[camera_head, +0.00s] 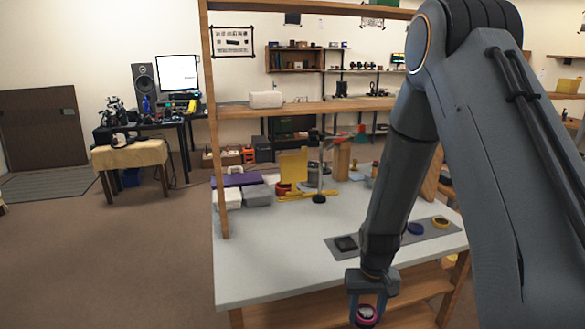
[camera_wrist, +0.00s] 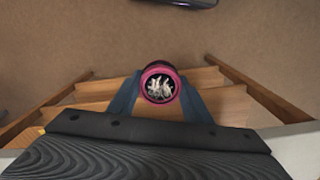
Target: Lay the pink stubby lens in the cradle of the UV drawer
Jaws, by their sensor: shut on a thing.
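My gripper (camera_head: 367,306) is shut on the pink stubby lens (camera_head: 367,316), holding it in front of the white workbench's near edge. In the wrist view the lens (camera_wrist: 158,84) sits between the two blue fingers of my gripper (camera_wrist: 160,92), with its round end facing the camera. That end has a pink rim, a dark ring and a pale pattern inside. Wooden slats and brown floor show beyond it. I cannot make out the UV drawer or its cradle for certain in either view.
The white workbench (camera_head: 285,270) has a clear front left area. A grey mat (camera_head: 385,243) on it bears a dark square piece (camera_head: 346,243), a blue ring (camera_head: 415,228) and a yellow ring (camera_head: 440,222). Grey boxes (camera_head: 257,194) and a yellow stand (camera_head: 293,167) are at the back.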

